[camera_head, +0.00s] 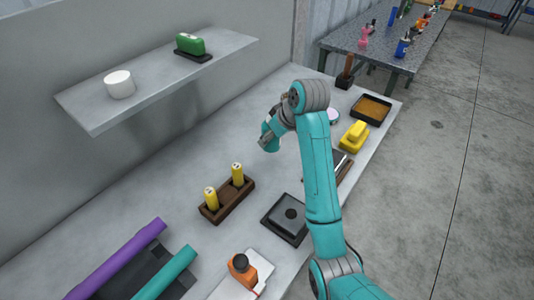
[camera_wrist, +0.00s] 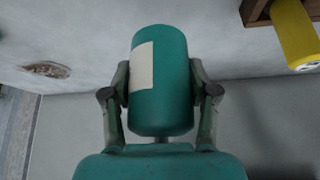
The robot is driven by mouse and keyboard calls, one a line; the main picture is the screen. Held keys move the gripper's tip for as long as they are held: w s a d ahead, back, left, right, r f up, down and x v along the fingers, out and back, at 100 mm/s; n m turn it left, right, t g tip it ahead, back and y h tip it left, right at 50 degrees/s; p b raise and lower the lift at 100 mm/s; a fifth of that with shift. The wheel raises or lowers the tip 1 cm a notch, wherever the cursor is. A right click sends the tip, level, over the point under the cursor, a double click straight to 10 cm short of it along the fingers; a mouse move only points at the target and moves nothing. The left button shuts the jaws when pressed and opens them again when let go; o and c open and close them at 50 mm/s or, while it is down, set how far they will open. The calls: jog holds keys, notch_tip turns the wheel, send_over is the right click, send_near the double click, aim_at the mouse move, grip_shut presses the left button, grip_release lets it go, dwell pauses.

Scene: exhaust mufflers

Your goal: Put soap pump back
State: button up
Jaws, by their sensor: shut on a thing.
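My gripper (camera_wrist: 162,85) is shut on a teal bottle (camera_wrist: 160,60) with a cream label, which looks like the soap pump. Its fingers press on both sides of the bottle. No pump top shows clearly. In the head view my gripper (camera_head: 268,139) hangs at the end of the arm, over the middle of the grey worktop (camera_head: 180,170). The bottle is small and partly hidden there. I cannot tell how far it is above the surface.
A wooden holder (camera_head: 227,200) with two yellow cylinders stands left of the arm, and a black square tray (camera_head: 287,218) lies in front. A yellow block (camera_head: 354,137) and an orange-lined tray (camera_head: 371,109) sit behind right. A shelf (camera_head: 160,80) overhangs the back.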

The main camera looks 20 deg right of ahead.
jog(key=shift+f, duration=3.55)
jog(key=o, duration=1.4)
jog(key=shift+f, duration=0.1)
